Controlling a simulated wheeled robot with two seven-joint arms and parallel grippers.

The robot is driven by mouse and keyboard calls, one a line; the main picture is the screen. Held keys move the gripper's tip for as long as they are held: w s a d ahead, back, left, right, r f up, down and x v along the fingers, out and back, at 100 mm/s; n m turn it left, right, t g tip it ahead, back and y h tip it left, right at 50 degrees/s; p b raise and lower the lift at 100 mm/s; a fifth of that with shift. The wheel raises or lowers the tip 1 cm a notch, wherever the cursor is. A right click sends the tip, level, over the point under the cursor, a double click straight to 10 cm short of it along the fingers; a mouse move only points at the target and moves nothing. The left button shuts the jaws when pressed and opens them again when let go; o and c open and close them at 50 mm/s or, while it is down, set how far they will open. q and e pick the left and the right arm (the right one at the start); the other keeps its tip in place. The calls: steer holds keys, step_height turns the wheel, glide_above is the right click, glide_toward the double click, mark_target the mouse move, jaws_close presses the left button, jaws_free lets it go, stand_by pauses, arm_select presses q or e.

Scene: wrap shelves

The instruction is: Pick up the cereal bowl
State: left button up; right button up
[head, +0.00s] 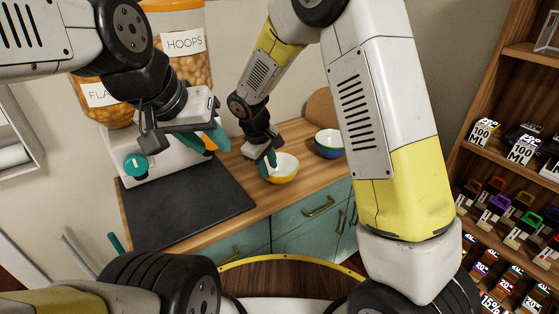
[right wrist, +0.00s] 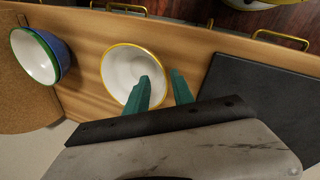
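A white bowl with a yellow rim (head: 284,174) stands upright on the wooden counter, and it also shows in the right wrist view (right wrist: 122,68). In the right wrist view the teal fingers (right wrist: 168,88) are apart, one over the bowl's inside and one outside the rim. I cannot tell whether they touch it. My left gripper (head: 204,140) hangs over the white dispenser base, fingers apart and empty.
Cereal dispensers (head: 184,47) stand at the back left on a white base (head: 150,170). A dark mat (head: 185,210) lies on the counter (head: 252,168). A brown round board (head: 321,106) leans behind the bowls. A wooden shelf with goods (head: 490,160) stands at the right.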

mark_target(271, 176)
steer(key=x, duration=0.4)
steer(key=shift+s+f, duration=0.2)
jaws_close()
stand_by(1.2)
